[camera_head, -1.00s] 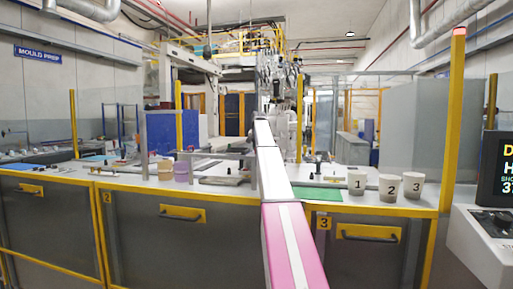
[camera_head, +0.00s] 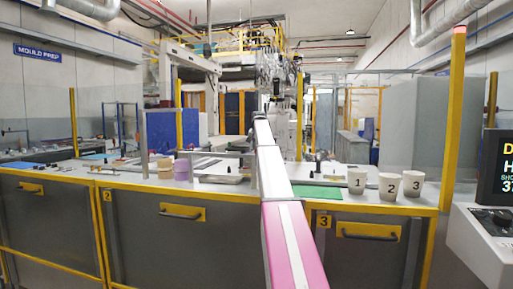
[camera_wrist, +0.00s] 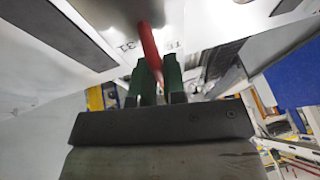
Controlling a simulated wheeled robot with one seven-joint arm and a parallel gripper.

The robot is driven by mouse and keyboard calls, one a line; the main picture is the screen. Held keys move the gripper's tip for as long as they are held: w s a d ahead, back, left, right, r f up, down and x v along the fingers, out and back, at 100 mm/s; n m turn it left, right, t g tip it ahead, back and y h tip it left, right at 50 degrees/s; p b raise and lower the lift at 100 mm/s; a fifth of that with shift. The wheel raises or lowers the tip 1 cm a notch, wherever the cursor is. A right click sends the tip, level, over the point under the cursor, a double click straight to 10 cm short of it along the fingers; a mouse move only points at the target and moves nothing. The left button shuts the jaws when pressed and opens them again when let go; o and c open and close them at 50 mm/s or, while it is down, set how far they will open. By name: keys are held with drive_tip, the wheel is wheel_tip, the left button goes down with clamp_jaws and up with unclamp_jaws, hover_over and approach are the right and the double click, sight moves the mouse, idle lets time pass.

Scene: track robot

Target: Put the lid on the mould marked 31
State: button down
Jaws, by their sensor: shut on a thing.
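In the wrist view my gripper (camera_wrist: 159,78) has green fingers shut on a slim red bar (camera_wrist: 150,45), which looks like a handle. The bar runs up and to the left from between the fingers. Beyond it lies a pale surface (camera_wrist: 105,70) with small dark markings near the bar, too blurred to read surely. I cannot tell whether this surface belongs to the lid, the mould or something else. In the head view my arm runs away from me across the bench and my gripper is not clearly visible. No mould marked 31 can be made out there.
A yellow post (camera_head: 454,120) rises at the right.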

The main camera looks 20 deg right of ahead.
drive_tip(key=c, duration=1.1)
unclamp_jaws()
